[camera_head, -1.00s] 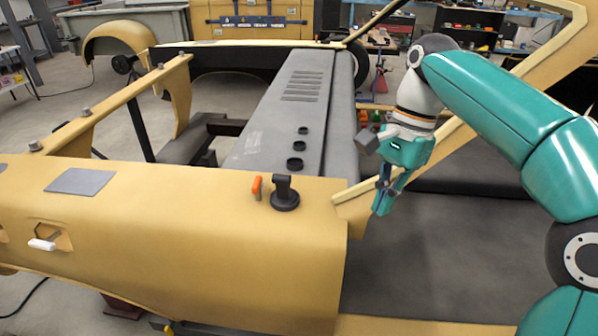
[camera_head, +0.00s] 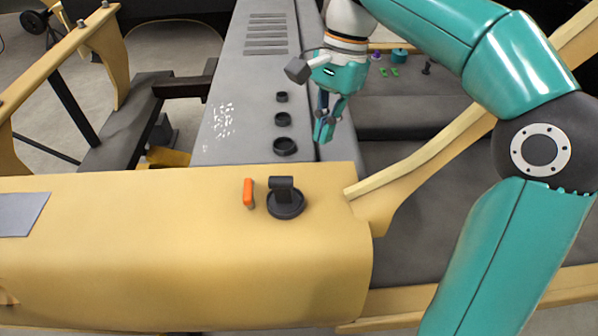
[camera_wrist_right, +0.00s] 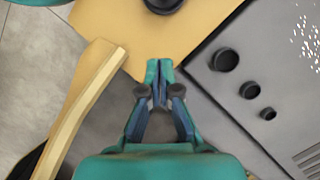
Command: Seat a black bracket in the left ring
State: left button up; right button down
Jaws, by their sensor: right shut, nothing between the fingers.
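A black bracket-like part with a round base and an upright piece (camera_head: 285,208) stands on the tan fender; its base shows at the top of the wrist view (camera_wrist_right: 163,4). Three black rings sit in a row on the grey panel: the near, largest (camera_head: 285,151), the middle (camera_head: 282,123) and the far, smallest (camera_head: 282,99). In the wrist view the largest ring (camera_wrist_right: 224,60) is leftmost. My right gripper (camera_head: 322,138) is shut and empty, above the panel's right edge, apart from rings and bracket. Its fingertips meet in the wrist view (camera_wrist_right: 160,66). My left gripper is out of view.
An orange piece (camera_head: 249,193) stands left of the bracket on the tan fender (camera_head: 180,250). A tan rail (camera_head: 430,160) rises at the right. Small green pieces (camera_head: 388,72) and a small dark piece (camera_head: 427,67) lie on the dark surface behind. The grey panel has white specks.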

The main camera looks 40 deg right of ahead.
aim_at(298, 197)
jog(key=x, duration=0.8)
jog(key=shift+s+f+b, duration=0.15)
jog(key=shift+f+b, duration=0.1)
jog(key=shift+b, duration=0.15)
jog(key=a, duration=0.2)
jog(key=s+a, duration=0.1)
jog(key=shift+a+r+p, duration=0.1)
jog(key=shift+r+p, duration=0.2)
jog(key=shift+p, duration=0.1)
jog(key=shift+a+f, duration=0.1)
jog(key=shift+a, duration=0.15)
